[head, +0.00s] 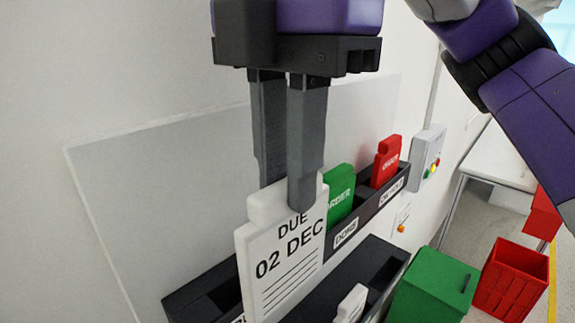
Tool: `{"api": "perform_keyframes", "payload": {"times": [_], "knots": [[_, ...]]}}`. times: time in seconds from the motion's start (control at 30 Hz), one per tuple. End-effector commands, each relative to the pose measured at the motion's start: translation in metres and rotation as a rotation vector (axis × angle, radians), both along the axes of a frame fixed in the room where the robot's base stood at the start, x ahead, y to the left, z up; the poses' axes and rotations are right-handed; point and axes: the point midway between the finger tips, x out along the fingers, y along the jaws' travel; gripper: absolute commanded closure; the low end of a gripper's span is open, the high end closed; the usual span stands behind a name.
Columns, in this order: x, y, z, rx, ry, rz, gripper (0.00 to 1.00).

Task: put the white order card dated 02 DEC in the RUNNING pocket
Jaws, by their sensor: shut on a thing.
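The white order card (290,262) reads DUE 02 DEC and stands upright in the head view. My gripper (286,194) points down and is shut on the tab at the card's top. A dark rack (333,252) runs along the wall behind the card. Its left pocket (208,298) looks empty where it shows; the card covers part of it and most of its label. I cannot tell whether the card's lower end, cut off by the picture's edge, is in front of the pocket or in it.
The middle pocket, labelled DONE, holds a green card (341,192). The right pocket holds a red card (386,160). A lower dark tray (375,262) in front holds another white card (351,304). A green box (432,287) and red bin (511,279) stand at the right.

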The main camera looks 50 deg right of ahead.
Motion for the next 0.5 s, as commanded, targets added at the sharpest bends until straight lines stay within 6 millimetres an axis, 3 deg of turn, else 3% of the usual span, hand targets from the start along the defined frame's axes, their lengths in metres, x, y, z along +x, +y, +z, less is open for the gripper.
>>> {"api": "perform_keyframes", "payload": {"times": [0.5], "knots": [[0.035, 0.001, -0.003, -0.001, 0.001, 0.0, 1.0]]}}
